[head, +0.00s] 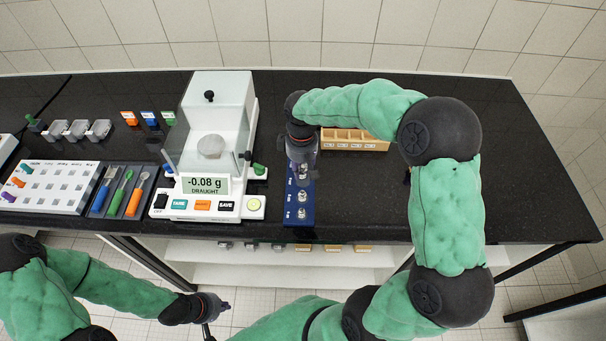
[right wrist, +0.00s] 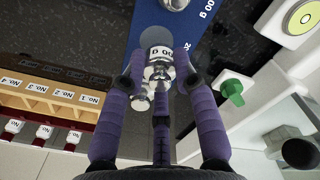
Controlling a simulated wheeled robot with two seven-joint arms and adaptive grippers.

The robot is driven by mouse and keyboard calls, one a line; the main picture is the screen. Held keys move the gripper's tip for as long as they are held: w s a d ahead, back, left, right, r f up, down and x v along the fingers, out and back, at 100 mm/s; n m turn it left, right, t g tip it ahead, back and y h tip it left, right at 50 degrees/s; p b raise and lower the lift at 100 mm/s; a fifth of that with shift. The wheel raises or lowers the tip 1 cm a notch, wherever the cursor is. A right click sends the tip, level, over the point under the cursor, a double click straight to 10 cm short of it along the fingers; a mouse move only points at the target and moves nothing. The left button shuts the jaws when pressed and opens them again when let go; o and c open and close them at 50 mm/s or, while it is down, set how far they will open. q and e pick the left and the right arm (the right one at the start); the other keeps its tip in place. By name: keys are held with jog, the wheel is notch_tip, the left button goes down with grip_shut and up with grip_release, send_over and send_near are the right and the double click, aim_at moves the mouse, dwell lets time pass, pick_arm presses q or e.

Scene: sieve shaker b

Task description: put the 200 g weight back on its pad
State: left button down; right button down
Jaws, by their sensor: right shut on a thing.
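The blue weight strip (head: 291,205) lies on the black bench right of the balance, with small shiny weights (head: 302,198) standing on its front part. My right gripper (head: 301,165) is over the strip's back end, pointing down, and hides that end in the head view. In the right wrist view its fingers (right wrist: 163,80) are shut on a shiny metal weight (right wrist: 158,72), whose partly visible label fits 200 g. The strip (right wrist: 160,22) shows beyond the weight; I cannot tell whether they touch. My left gripper (head: 216,306) is low in front of the bench, away from the strip; its jaws are too small to read.
The balance (head: 208,185) stands left of the strip, reading -0.08 g with DRAUGHT below. A green knob (right wrist: 231,90) is close to the right gripper. A wooden numbered rack (head: 350,143) is behind right. The right side of the bench is clear.

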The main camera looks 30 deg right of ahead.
aim_at(303, 174)
jog(key=shift+w+d+f+b, duration=0.1)
jog(key=shift+d+f+b, duration=0.1)
jog(key=shift+f, duration=0.75)
jog(key=shift+w+d+f+b, duration=0.1)
jog(key=shift+f+b, duration=0.1)
jog(key=shift+f, duration=0.75)
jog(key=shift+f, duration=0.1)
jog(key=c, duration=1)
grip_release()
jog(key=shift+o, duration=0.2)
notch_tip(303, 174, up, 12)
jog(key=shift+r+p, duration=0.15)
jog(key=shift+p, duration=1.1)
